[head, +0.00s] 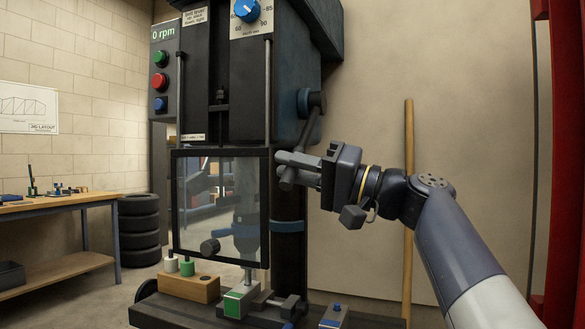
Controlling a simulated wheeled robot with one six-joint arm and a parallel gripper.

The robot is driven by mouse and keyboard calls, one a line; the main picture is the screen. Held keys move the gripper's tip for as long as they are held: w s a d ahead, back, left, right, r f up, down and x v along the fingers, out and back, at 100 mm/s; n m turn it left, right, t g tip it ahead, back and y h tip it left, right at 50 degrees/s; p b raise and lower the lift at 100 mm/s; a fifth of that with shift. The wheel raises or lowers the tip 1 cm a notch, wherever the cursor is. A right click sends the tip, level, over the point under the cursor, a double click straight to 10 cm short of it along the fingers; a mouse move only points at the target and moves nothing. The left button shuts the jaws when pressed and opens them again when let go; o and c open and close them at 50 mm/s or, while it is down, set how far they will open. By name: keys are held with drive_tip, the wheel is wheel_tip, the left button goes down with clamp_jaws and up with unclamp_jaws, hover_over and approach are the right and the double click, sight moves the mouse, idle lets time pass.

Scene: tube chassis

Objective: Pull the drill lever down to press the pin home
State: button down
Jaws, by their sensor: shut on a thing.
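The drill press (222,85) stands upright in the middle of the head view. Its dark lever (314,125) runs from a hub on the press's right side down to a thick grip. My gripper (298,171) is shut on the lever near its lower end. The lever slants down and slightly left from the hub. A clear guard (220,205) covers the work area in front. I cannot make out the pin clearly.
A wooden block with capped pegs (188,285) sits at the left of the base. A control box (164,75) reads 0 rpm. A workbench (60,203) and stacked tyres (139,230) stand left. A wooden pole (408,140) leans behind my arm; a red frame (562,160) stands right.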

drive_tip(key=c, duration=1.3)
unclamp_jaws()
drive_tip(key=shift+d, duration=0.1)
drive_tip(key=p+v, duration=0.1)
drive_tip(key=v, duration=0.9)
drive_tip(key=shift+s+d+f, duration=0.1)
drive_tip(key=shift+s+d, duration=0.05)
drive_tip(key=shift+d, duration=0.15)
